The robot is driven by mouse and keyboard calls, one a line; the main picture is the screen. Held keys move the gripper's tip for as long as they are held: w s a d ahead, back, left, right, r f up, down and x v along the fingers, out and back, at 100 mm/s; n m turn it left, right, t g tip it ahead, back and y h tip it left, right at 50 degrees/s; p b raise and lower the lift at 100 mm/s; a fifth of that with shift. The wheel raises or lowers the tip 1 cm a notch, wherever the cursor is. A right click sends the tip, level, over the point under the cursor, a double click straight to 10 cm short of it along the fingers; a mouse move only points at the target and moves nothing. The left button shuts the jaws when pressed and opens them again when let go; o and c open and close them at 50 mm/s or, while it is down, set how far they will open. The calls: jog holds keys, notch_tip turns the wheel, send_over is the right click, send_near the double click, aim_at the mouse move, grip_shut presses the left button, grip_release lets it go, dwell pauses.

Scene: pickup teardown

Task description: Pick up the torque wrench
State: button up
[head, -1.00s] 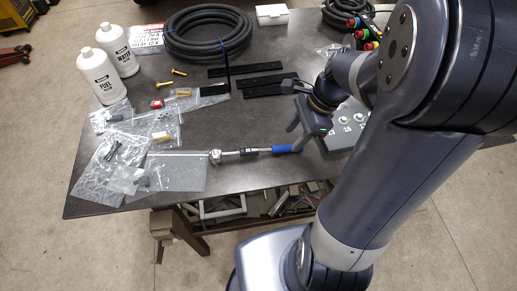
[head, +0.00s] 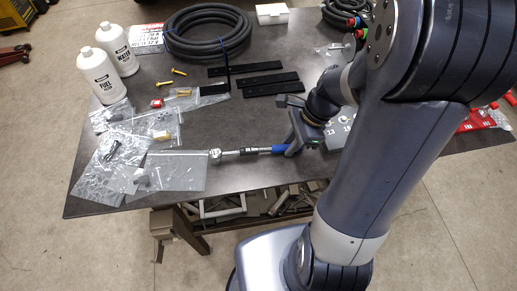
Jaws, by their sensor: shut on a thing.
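The torque wrench (head: 243,152) lies near the front edge of the dark table, its ratchet head to the left and its blue handle (head: 279,149) to the right. It has a silver shaft with a dark section. My gripper (head: 292,149) is at the right part of the blue handle and is shut on it. The far end of the handle is hidden by the gripper. I cannot tell whether the wrench is clear of the table top.
Plastic bags (head: 180,171) of small parts lie left of the wrench. Black flat bars (head: 272,84) and a coiled black hose (head: 207,32) lie behind it. Two white bottles (head: 101,75) stand at the left. A red item (head: 477,119) shows at the right.

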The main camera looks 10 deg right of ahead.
grip_shut()
notch_tip(320, 180, up, 10)
dwell(0.6)
jog(key=shift+o, duration=0.6)
grip_release()
grip_shut()
